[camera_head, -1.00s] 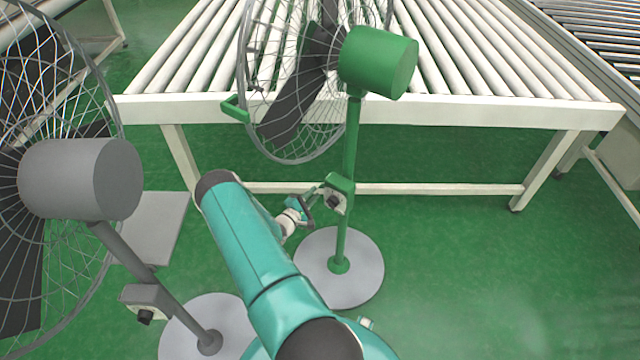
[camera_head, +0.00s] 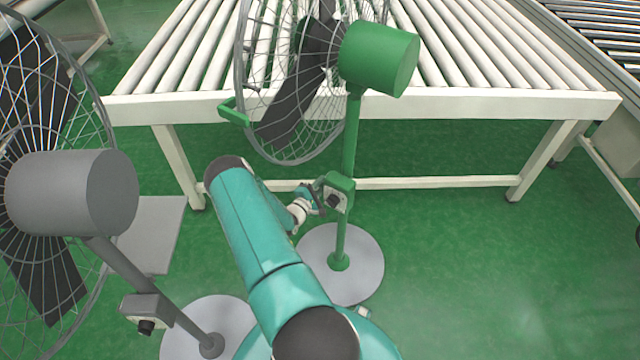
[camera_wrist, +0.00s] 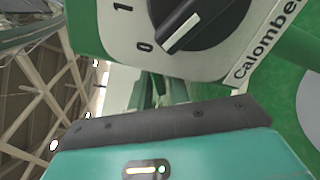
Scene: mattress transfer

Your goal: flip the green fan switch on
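The green fan (camera_head: 378,60) stands on a round grey base, with its switch box (camera_head: 336,194) partway up the pole. In the wrist view, the switch has a black rotary knob (camera_wrist: 205,20) on a white plate marked 1 and 0. The knob's white pointer line ends near the 0. My gripper (camera_head: 312,198) is just left of the switch box in the head view; whether it touches the box is unclear. In the wrist view, its teal body and dark bar (camera_wrist: 165,122) lie below the knob. The fingertips are not clear enough to show their opening.
A grey fan (camera_head: 70,192) with its own switch box (camera_head: 146,312) stands at the left. A roller conveyor (camera_head: 450,105) runs behind the green fan, its legs on the green floor. The floor at the right front is clear.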

